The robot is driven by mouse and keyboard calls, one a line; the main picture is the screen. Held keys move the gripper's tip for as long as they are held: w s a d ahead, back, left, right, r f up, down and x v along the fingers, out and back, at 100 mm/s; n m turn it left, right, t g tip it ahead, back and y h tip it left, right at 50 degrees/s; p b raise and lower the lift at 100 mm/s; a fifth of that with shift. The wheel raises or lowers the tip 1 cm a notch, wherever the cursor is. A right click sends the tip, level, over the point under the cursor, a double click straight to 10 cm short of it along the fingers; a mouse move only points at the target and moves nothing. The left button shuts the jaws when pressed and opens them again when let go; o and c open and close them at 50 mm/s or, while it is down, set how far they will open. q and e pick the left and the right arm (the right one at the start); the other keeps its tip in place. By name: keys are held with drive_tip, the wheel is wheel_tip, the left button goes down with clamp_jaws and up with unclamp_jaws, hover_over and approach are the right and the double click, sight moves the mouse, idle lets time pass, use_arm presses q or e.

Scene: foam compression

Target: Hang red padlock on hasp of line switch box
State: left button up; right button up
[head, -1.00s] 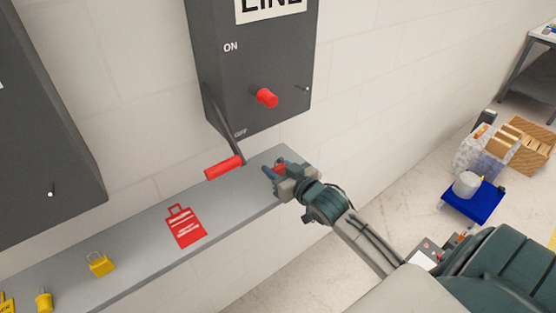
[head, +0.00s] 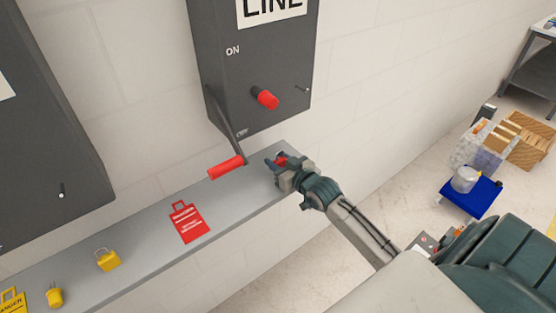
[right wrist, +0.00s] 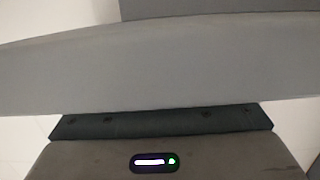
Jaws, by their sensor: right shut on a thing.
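The line switch box (head: 262,60) hangs on the wall at top centre of the head view. It has a red knob (head: 266,98) and a lever with a red handle (head: 226,167), which points down near OFF. A small light pin (head: 305,88) shows at its right edge; I cannot make out a hasp clearly. My right gripper (head: 277,163) is at the shelf's right end, below the box. It is shut on the red padlock (head: 282,160), of which only a little red shows. The right wrist view does not show the padlock. My left gripper is not in view.
The grey shelf (head: 145,222) runs along the wall. On it lie a red tag (head: 187,221), a yellow padlock (head: 108,259) and another yellow item (head: 55,296). A dark box (head: 45,130) hangs at left. Floor clutter with a blue cart (head: 470,196) stands far right.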

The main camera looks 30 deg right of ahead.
drive_tip(key=o, duration=0.6)
drive_tip(key=shift+f, duration=0.15)
drive_tip(key=o, duration=0.4)
drive_tip(key=shift+o, duration=0.2)
drive_tip(key=shift+f+b, duration=0.1)
drive_tip(key=shift+b, duration=0.25)
drive_tip(key=s, duration=0.2)
drive_tip(key=s+r, duration=0.1)
drive_tip(key=s, duration=0.5)
drive_tip(key=shift+s+d+r+b, duration=0.15)
drive_tip(key=shift+d+b, duration=0.2)
drive_tip(key=shift+s+d+r, duration=0.1)
drive_tip(key=shift+s+r, duration=0.1)
drive_tip(key=shift+s, duration=1)
